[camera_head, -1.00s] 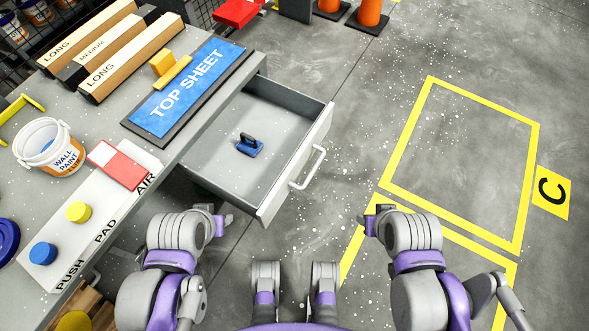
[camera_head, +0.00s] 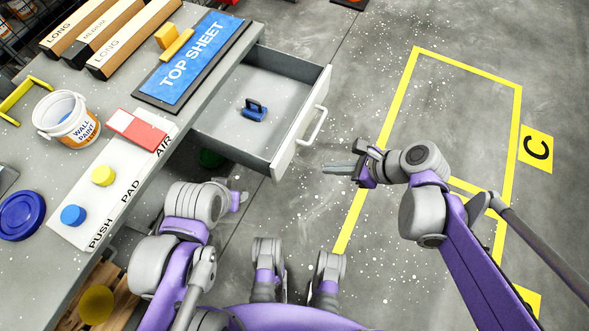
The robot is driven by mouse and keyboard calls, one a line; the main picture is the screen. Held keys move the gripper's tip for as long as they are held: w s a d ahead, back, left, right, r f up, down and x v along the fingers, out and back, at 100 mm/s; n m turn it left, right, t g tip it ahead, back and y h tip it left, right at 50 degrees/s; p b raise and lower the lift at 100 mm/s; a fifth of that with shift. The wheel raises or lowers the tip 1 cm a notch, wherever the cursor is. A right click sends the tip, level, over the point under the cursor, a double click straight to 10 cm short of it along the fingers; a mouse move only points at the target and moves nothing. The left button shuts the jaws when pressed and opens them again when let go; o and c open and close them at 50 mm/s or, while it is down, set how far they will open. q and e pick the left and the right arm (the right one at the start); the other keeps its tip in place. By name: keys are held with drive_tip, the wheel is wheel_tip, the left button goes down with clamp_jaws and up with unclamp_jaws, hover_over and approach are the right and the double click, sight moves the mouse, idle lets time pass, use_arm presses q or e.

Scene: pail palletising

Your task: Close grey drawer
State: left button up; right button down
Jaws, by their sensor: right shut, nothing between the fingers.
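The grey drawer (camera_head: 222,128) stands pulled out from the workbench, its light front panel and white bar handle (camera_head: 313,126) facing right. A small blue object with a dark handle (camera_head: 254,110) lies inside it. My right gripper (camera_head: 326,169) is shut and empty, its fingers pointing left, just in front of the drawer front's near end and apart from it in the picture. My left gripper (camera_head: 241,199) is below the drawer's near corner, beside the bench; its fingers are too small and turned away to tell their state.
The grey bench top (camera_head: 215,85) carries a blue TOP SHEET pad (camera_head: 190,60), long boxes, a WALL PAINT pail (camera_head: 66,119), a red-and-white block (camera_head: 138,130) and push buttons. A yellow floor outline (camera_head: 400,95) marked C lies right.

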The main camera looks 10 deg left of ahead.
drive_tip(key=b, duration=0.3)
approach(281, 161)
drive_tip(key=a+f, duration=0.2)
drive_tip(key=f, duration=0.1)
drive_tip(key=w+a+f, duration=0.1)
drive_tip(key=f, duration=0.1)
drive_tip(key=shift+f, duration=0.2)
drive_tip(key=shift+w+a, duration=0.15)
drive_tip(key=shift+a, duration=0.2)
drive_tip(key=shift+a, duration=0.1)
drive_tip(key=shift+w+a, duration=0.2)
drive_tip(key=shift+a, duration=0.35)
drive_tip(key=w+a, duration=0.4)
drive_tip(key=a, duration=0.8)
drive_tip(key=w+a+p, duration=0.1)
drive_tip(key=w+a, duration=0.3)
drive_tip(key=a, duration=0.8)
drive_tip(key=shift+a+r, duration=0.15)
drive_tip(key=shift+a, duration=0.25)
drive_tip(key=shift+w+a, duration=0.1)
